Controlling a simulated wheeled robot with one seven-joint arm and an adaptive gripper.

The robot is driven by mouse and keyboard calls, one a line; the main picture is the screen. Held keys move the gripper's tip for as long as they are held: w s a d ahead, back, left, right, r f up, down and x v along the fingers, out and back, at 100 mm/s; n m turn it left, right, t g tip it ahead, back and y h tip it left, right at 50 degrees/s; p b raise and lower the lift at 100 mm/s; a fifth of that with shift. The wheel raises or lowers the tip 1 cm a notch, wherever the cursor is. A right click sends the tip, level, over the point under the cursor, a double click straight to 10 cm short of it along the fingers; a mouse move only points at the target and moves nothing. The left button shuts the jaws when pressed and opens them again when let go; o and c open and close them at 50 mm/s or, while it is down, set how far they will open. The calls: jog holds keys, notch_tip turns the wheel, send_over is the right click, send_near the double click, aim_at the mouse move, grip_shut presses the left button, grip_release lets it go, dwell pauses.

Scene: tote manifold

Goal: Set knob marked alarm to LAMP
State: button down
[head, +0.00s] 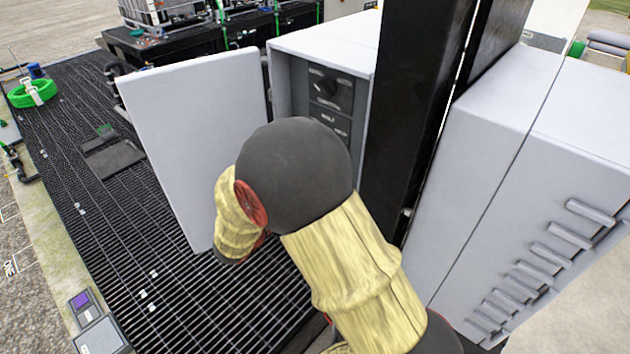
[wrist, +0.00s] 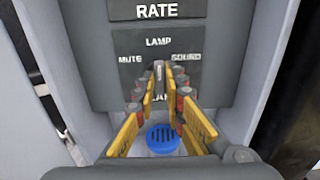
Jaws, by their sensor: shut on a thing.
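In the wrist view the alarm knob (wrist: 159,70) shows as a narrow grey bar between my fingertips. My gripper (wrist: 160,84) is shut on it, with yellow-orange fingers on both sides. The dark plate (wrist: 125,45) behind it reads LAMP at the top, MUTE at the left and SOUND at the right. The bar looks upright below LAMP, but its pointer mark cannot be made out. The name below the knob is mostly hidden by the fingers. In the head view my arm hides the gripper and this knob.
The knob sits inside an open grey cabinet (head: 328,43), whose door (head: 200,140) stands open at the left. Another black knob (head: 326,87) is higher on the panel. A black post (head: 410,110) and a second grey cabinet (head: 500,150) stand close at the right. A blue slotted disc (wrist: 162,138) shows between the fingers.

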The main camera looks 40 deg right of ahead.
jog(key=c, duration=1.8)
grip_release()
jog(key=shift+c, duration=0.2)
jog(key=a, duration=1.2)
jog(key=shift+s, duration=0.45)
